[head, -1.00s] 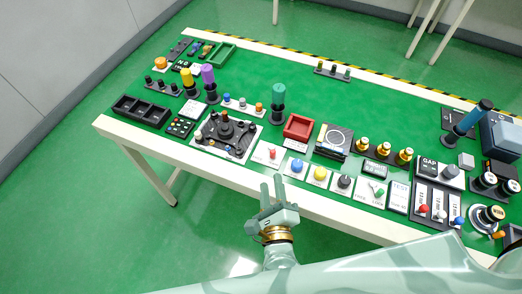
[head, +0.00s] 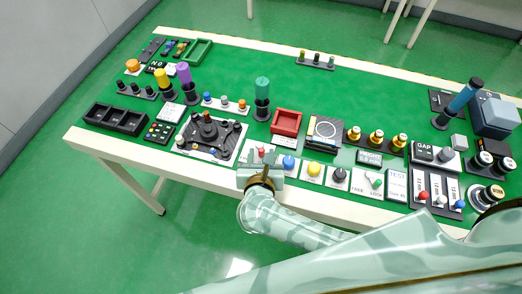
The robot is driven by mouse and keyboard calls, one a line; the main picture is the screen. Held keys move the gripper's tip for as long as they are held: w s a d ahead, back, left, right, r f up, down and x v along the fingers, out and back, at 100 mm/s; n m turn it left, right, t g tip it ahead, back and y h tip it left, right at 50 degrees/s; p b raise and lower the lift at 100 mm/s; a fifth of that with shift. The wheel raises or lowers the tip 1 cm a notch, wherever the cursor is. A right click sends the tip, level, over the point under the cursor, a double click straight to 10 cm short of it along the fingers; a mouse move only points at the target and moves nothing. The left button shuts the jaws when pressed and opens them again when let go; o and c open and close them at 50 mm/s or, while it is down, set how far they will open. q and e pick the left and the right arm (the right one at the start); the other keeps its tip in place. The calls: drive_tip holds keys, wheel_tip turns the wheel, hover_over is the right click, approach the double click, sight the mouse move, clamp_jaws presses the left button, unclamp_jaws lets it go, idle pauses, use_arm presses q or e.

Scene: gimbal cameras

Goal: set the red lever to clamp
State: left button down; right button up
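A small red-knobbed lever (head: 261,150) stands on a white plate at the front edge of the table, left of the blue button. Its label is too small to read, and my gripper hides part of the plate. Another red-knobbed lever (head: 422,195) stands at the right on a dark panel, beside a white and a blue one. My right gripper (head: 261,161) is at the front edge, just in front of the first red lever's plate. Its fingers are seen from behind, so their gap and any contact with the lever cannot be told. My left gripper is not in view.
A blue button (head: 289,164), a yellow button (head: 314,170) and a black knob (head: 339,176) stand close to the right. The green middle of the table is clear.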

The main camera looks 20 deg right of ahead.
drive_tip(key=shift+x, duration=1.3)
clamp_jaws()
drive_tip(key=shift+d+n+y+b, duration=0.2)
drive_tip(key=shift+n+y+b, duration=0.1)
drive_tip(key=shift+n+y, duration=0.35)
unclamp_jaws()
